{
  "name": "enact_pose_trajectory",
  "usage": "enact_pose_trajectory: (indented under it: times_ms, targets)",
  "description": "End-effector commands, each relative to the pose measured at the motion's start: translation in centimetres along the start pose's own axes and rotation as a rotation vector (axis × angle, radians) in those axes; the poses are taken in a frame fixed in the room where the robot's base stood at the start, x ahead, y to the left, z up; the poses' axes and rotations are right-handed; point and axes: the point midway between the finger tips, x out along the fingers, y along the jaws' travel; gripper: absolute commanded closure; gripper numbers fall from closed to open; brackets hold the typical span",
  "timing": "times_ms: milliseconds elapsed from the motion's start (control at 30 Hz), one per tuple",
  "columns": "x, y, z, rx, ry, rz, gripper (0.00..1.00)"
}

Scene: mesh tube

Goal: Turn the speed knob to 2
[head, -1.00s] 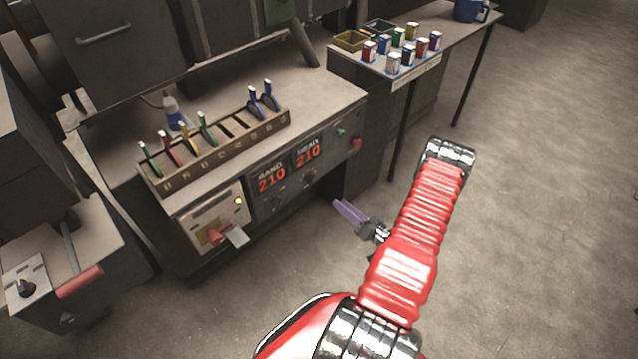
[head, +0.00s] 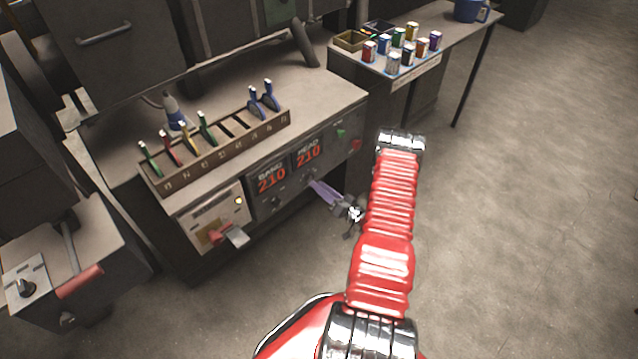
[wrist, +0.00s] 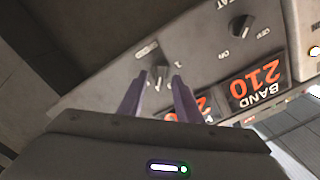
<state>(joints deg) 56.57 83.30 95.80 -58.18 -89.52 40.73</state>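A dark pointer knob (wrist: 155,65) with a light label plate beside it shows in the wrist view, on the grey panel below the HEAD display (head: 308,155). The label is too small to read, so I cannot tell for sure that it is the speed knob. My gripper (wrist: 160,78) has two purple fingers, spread apart and empty, with the knob seen between and just beyond their tips. I cannot tell whether the tips touch it. In the head view my gripper (head: 315,186) points at the panel, and its fingers partly hide that knob.
A second dark knob (wrist: 241,27), marked Off, sits below the BAND display (wrist: 257,87). A lever (head: 233,235) juts out left of the panel. A box with another dial (head: 28,288) stands far left. A rack of pliers (head: 215,150) is above. The floor at right is clear.

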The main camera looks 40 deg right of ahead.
Motion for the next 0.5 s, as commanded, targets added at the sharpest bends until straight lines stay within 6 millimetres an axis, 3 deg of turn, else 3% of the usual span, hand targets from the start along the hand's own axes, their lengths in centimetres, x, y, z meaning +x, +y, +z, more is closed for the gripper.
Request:
enact_pose_trajectory:
  times_ms: [200, 500]
  targets:
    - [2.0, 0.0, 0.0, 0.000, 0.000, -0.001, 0.69]
    - [2.3, 0.0, 0.0, 0.000, 0.001, 0.000, 0.69]
